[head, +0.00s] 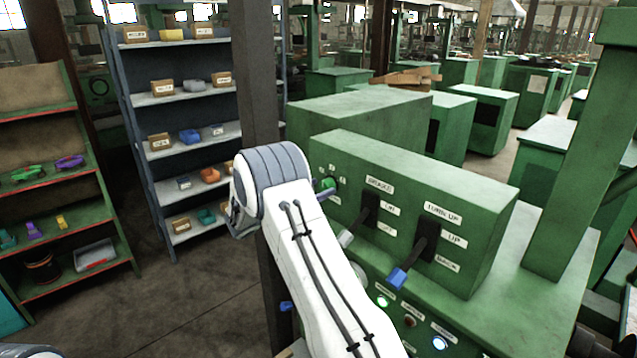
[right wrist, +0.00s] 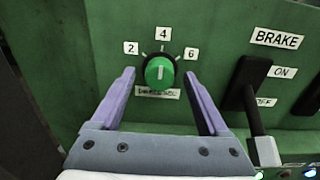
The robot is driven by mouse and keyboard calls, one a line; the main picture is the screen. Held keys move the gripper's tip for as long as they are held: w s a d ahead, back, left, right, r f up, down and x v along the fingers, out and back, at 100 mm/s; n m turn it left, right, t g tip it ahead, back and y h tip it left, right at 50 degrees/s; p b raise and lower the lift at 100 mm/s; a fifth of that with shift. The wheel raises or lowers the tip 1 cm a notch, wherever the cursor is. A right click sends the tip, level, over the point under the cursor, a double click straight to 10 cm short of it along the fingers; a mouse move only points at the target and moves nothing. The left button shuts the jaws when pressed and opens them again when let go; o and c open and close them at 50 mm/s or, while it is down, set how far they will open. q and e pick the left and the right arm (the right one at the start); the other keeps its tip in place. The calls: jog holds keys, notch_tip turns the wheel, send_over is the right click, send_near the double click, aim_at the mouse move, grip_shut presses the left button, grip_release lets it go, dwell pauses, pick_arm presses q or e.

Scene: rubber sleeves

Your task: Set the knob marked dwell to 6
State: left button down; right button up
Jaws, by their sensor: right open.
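In the right wrist view a round green knob (right wrist: 158,74) sits on a green panel, with scale labels 2, 4 and 6 around it. Its white pointer line stands about upright, toward 4. The label plate (right wrist: 158,93) under it is too blurred to read for certain. My right gripper (right wrist: 160,76) is open, with one purple finger on each side of the knob and a visible gap to it. In the head view the knob (head: 327,184) shows small beside my right arm, which hides most of that gripper. My left gripper is not in view.
A BRAKE lever (right wrist: 250,95) with ON and OFF plates is right of the knob. A blue-tipped lever (head: 413,264) stands farther right on the green machine (head: 478,225). Lit lamps (head: 439,343) sit below. Shelves (head: 190,95) stand at the left, with bare floor before them.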

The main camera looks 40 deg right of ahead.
jog(key=shift+d, duration=0.25)
grip_shut()
jog(key=shift+f+b, duration=0.1)
jog(key=shift+b, duration=0.35)
jog(key=m+b, duration=0.3)
jog(key=b, duration=0.2)
jog(key=m+b, duration=0.2)
jog(key=b, duration=0.4)
jog(key=m+b, duration=0.3)
jog(key=b, duration=0.3)
jog(key=shift+s+f+m, duration=0.1)
jog(key=shift+f+m, duration=0.15)
jog(key=shift+m, duration=0.05)
jog(key=shift+r+m+b, duration=0.2)
jog(key=shift+m+b, duration=0.5)
jog(key=shift+b, duration=0.45)
